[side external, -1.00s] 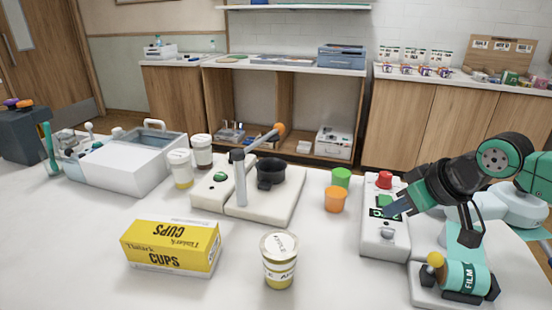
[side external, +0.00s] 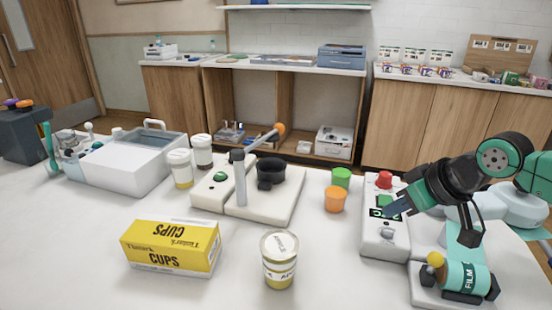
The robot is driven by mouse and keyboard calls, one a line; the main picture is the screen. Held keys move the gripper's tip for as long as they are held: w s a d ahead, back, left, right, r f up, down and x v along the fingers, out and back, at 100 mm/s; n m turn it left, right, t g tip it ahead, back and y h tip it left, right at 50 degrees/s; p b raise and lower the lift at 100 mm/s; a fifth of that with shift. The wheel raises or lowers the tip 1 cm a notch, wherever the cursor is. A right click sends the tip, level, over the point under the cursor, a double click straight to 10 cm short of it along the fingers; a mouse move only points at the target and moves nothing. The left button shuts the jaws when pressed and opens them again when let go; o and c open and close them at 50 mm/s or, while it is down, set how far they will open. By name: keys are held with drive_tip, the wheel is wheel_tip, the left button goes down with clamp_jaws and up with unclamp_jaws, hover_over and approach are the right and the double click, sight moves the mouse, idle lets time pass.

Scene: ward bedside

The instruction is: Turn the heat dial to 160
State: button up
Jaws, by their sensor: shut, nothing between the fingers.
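The white control box (side external: 376,246) stands right of centre on the table. It has a red button (side external: 384,179) at its far end and a dark display with green digits (side external: 376,212), partly covered, too small to read surely. A grey-white knob (side external: 387,229), perhaps the heat dial, sits nearer the front of the box; its setting cannot be read. My gripper (side external: 390,210) is shut and empty. It reaches in from the right, over the box beside the display, hiding part of it. I cannot tell whether it touches the box or a dial.
Green (side external: 341,177) and orange (side external: 335,199) cups stand left of the box. A lidded jar (side external: 279,262), a yellow cups carton (side external: 172,248) and a press with an orange-tipped lever (side external: 279,129) are further left.

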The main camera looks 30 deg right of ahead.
drive_tip(key=o, duration=0.3)
drive_tip(key=shift+w+r, duration=0.1)
drive_tip(key=o, duration=0.7)
drive_tip(key=shift+w+d+r+n+g, duration=0.35)
drive_tip(key=shift+w+d+r, duration=0.3)
drive_tip(key=shift+w+r, duration=0.25)
drive_tip(key=n+g, duration=0.5)
drive_tip(key=g, duration=0.1)
hover_over(386, 174)
drive_tip(key=f, duration=0.4)
drive_tip(key=shift+a+f, duration=0.3)
drive_tip(key=shift+f, duration=0.05)
drive_tip(key=shift+d+f+g, duration=0.25)
drive_tip(key=shift+d+f, duration=0.05)
drive_tip(key=shift+f, duration=2.85)
clamp_jaws()
